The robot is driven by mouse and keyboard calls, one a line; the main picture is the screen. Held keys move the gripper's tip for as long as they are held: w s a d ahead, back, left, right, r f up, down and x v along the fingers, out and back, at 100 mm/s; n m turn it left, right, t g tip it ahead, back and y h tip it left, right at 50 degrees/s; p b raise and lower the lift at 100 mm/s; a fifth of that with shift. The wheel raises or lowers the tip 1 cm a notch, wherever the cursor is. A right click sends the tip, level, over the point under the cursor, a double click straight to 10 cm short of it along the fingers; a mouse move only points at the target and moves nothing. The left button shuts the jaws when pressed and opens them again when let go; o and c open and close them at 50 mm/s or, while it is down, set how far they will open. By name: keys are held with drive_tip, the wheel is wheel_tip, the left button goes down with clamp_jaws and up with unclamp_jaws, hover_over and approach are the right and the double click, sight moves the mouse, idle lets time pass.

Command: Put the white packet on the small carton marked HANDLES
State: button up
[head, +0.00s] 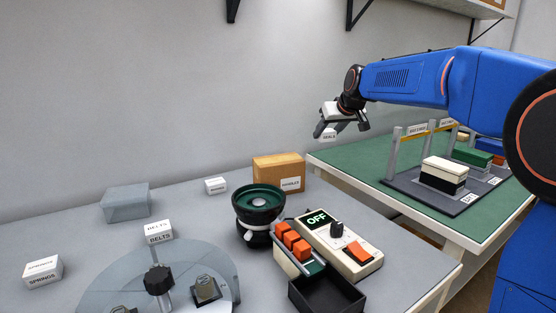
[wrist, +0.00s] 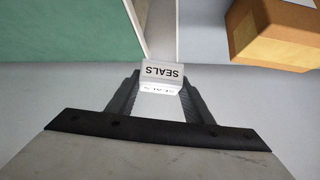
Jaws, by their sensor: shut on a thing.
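The white packet (head: 329,136), marked SEALS, is held up in the air between the fingers of my gripper (head: 341,130). In the wrist view the packet (wrist: 162,70) sits at the fingertips of my gripper (wrist: 161,82), with its label facing the camera. The small brown carton marked HANDLES (head: 278,170) stands at the back of the grey table. My gripper is above and to the right of it in the head view. The carton (wrist: 275,38) also shows at the upper right of the wrist view, apart from the packet.
A green bowl feeder (head: 258,206) and a control box reading OFF (head: 340,245) stand in front of the carton. Another white packet (head: 216,185) lies left of it. A green-topped table (head: 350,163) with a grey fixture is at the right. The wall is close behind.

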drive_tip(key=s+a+r+n+y, duration=0.1)
drive_tip(key=s+a+r, duration=0.35)
drive_tip(key=a, duration=0.35)
drive_tip(key=s+a+r+n+y, duration=0.1)
drive_tip(key=s+a+r+n, duration=0.15)
drive_tip(key=s+a, duration=0.45)
drive_tip(key=g, duration=0.1)
approach(274, 156)
drive_tip(key=shift+m, duration=0.35)
drive_tip(key=x, duration=0.5)
drive_tip(key=shift+r, duration=0.1)
drive_tip(key=o, duration=1)
drive_tip(key=shift+o, duration=0.2)
